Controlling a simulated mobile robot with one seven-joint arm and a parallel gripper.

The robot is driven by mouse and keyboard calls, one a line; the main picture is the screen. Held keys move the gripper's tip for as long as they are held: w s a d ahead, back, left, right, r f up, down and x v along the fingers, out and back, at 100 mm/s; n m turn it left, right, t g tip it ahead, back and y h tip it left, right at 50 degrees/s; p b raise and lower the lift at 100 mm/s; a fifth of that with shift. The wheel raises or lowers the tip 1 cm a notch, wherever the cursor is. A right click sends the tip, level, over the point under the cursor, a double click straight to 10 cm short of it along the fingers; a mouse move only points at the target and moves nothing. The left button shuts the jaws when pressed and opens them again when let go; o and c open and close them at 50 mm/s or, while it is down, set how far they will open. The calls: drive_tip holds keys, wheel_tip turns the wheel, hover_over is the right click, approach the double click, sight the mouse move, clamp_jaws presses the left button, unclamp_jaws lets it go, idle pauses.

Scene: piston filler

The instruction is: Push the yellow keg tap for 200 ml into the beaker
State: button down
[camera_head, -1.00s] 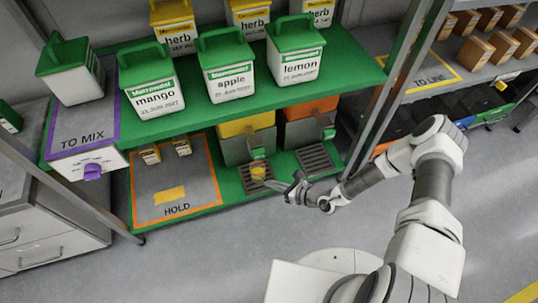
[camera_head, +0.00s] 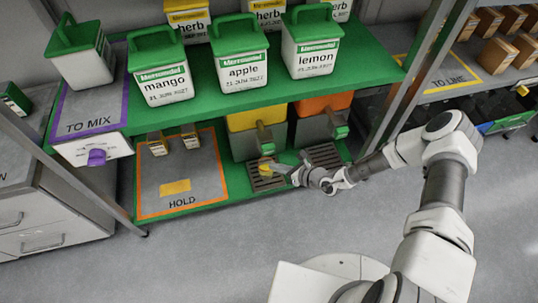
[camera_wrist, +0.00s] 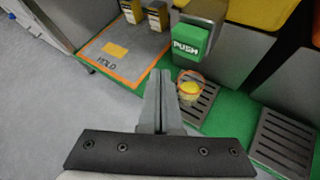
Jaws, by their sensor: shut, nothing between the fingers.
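The yellow keg (camera_head: 243,121) stands on the lower green shelf, with a green-fronted tap (camera_head: 266,142) on its front. In the wrist view the tap's green PUSH face (camera_wrist: 190,42) is ahead of my gripper, slightly right of the fingertips. A small clear beaker (camera_head: 265,168) with yellow contents stands on the drip grate under the tap; it also shows in the wrist view (camera_wrist: 190,88). Its fill level is too small to read. My gripper (camera_wrist: 160,76) is shut and empty, left of the beaker in the wrist view, apparently apart from the tap.
An orange keg (camera_head: 323,107) with its own tap and grate (camera_head: 321,155) stands to the right. An orange-edged HOLD mat (camera_head: 203,191) lies left on the same shelf. The upper shelf (camera_head: 200,110) with labelled tubs overhangs the kegs. A metal post (camera_head: 408,85) stands right.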

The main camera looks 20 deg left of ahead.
sight(267, 153)
drive_tip(key=shift+w+a+b, duration=0.15)
drive_tip(key=shift+w+a, duration=0.25)
drive_tip(key=shift+w, duration=0.3)
drive_tip(key=shift+w+a+b, duration=0.15)
drive_tip(key=shift+w+a, duration=0.25)
drive_tip(key=shift+w, duration=0.25)
idle(1.1)
drive_tip(key=shift+w+a, duration=0.2)
drive_tip(key=shift+w, duration=0.15)
drive_tip(key=shift+w+a+b, duration=0.35)
drive_tip(key=shift+w+a, duration=0.05)
drive_tip(key=shift+w, duration=0.2)
idle(1.0)
drive_tip(key=shift+s+r, duration=0.1)
drive_tip(key=shift+s+d+p, duration=0.6)
drive_tip(key=shift+s+p, duration=0.25)
drive_tip(key=shift+p, duration=0.1)
drive_tip(key=shift+s+d+p, duration=0.45)
drive_tip(key=shift+s+p, duration=0.1)
drive_tip(key=shift+s, duration=0.15)
drive_tip(key=shift+s+d+p, duration=0.45)
drive_tip(key=shift+s+p, duration=0.15)
drive_tip(key=shift+s, duration=0.15)
drive_tip(key=shift+s+d+p, duration=0.45)
drive_tip(key=shift+s+p, duration=0.1)
drive_tip(key=shift+s, duration=0.15)
